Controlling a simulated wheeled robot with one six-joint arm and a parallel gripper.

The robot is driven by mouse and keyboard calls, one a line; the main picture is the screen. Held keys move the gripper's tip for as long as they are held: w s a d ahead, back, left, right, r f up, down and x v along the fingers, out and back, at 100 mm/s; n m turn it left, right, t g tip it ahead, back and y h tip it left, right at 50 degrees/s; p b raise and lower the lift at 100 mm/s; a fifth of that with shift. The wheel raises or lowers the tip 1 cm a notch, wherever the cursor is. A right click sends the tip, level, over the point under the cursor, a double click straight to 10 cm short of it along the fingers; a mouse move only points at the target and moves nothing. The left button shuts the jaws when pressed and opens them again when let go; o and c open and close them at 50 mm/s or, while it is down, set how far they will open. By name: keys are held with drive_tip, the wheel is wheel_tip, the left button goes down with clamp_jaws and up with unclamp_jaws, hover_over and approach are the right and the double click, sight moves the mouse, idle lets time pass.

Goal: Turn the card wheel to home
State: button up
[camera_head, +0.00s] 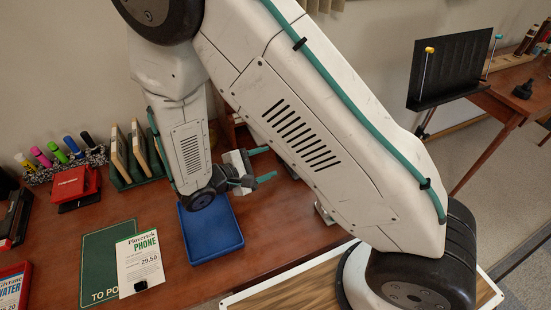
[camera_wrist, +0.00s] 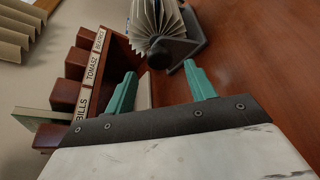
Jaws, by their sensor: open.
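The card wheel (camera_wrist: 152,22) shows at the top of the wrist view, a fan of pale cards with some blue among them. Its dark grey stand and knob (camera_wrist: 172,50) face my gripper. My gripper (camera_wrist: 160,70) is open, with its two green fingers apart and pointing toward the wheel. The knob lies beyond the fingertips, roughly in line with the gap, and I see no contact. In the head view my gripper (camera_head: 270,163) is above the desk, left of my large arm link. That link hides the wheel there.
A wooden sorter (camera_wrist: 112,50) labelled BILLS and TOMASZ stands close left of the fingers in the wrist view. In the head view a blue tray (camera_head: 215,238), green folder (camera_head: 105,255), phone bill (camera_head: 140,265) and red box (camera_head: 75,185) are on the desk (camera_head: 265,240).

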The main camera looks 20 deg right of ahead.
sight(278, 158)
drive_tip(key=shift+x, duration=2.15)
drive_tip(key=c, duration=0.9)
drive_tip(key=shift+c, duration=0.2)
